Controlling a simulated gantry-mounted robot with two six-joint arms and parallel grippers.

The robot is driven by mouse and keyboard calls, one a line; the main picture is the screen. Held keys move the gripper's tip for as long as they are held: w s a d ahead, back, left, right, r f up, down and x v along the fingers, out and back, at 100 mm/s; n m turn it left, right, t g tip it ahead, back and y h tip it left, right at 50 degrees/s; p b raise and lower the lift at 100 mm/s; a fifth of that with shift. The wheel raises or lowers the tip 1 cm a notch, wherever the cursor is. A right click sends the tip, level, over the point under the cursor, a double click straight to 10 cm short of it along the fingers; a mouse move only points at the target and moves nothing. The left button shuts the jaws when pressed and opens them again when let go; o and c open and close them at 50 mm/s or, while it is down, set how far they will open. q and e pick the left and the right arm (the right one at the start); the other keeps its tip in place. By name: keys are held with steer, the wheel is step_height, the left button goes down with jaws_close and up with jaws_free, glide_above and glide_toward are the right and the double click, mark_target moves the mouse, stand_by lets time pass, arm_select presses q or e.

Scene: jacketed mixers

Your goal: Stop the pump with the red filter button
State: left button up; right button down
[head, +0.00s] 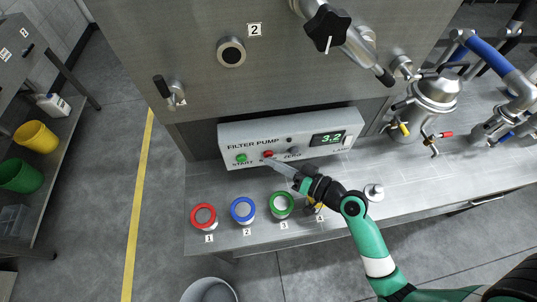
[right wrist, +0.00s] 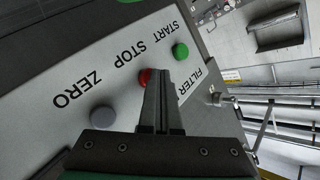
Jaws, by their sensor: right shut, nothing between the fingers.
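The filter pump panel (head: 225,138) is a pale box on the steel bench, with a green START button (head: 241,158), a red button (head: 267,154) and a grey ZERO button (head: 294,151). Its display (head: 327,138) reads 3.2. My right gripper (head: 266,161) is shut and empty, its fingertips at the red button. In the right wrist view the red button (right wrist: 145,76), in line with the word STOP, is partly hidden behind the fingers (right wrist: 159,75). I cannot tell whether they touch it. The green button (right wrist: 180,51) and grey button (right wrist: 102,118) are clear. My left gripper is not in view.
Red (head: 204,216), blue (head: 243,210) and green (head: 281,204) ringed round pieces stand along the bench front. A steel vessel (head: 436,92) with clamps and valves stands on the right. A black star knob (head: 326,30) overhangs above the panel. Yellow (head: 36,137) and green (head: 20,174) buckets sit far left.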

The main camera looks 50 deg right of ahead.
steer(key=shift+s+a, duration=0.4)
steer(key=shift+s, duration=0.05)
steer(key=shift+s+a+p, duration=0.2)
steer(key=shift+s+a, duration=0.6)
steer(key=shift+s, duration=0.2)
steer(key=shift+s+a+p, duration=0.15)
steer(key=shift+s+a, duration=0.65)
steer(key=shift+s, duration=0.2)
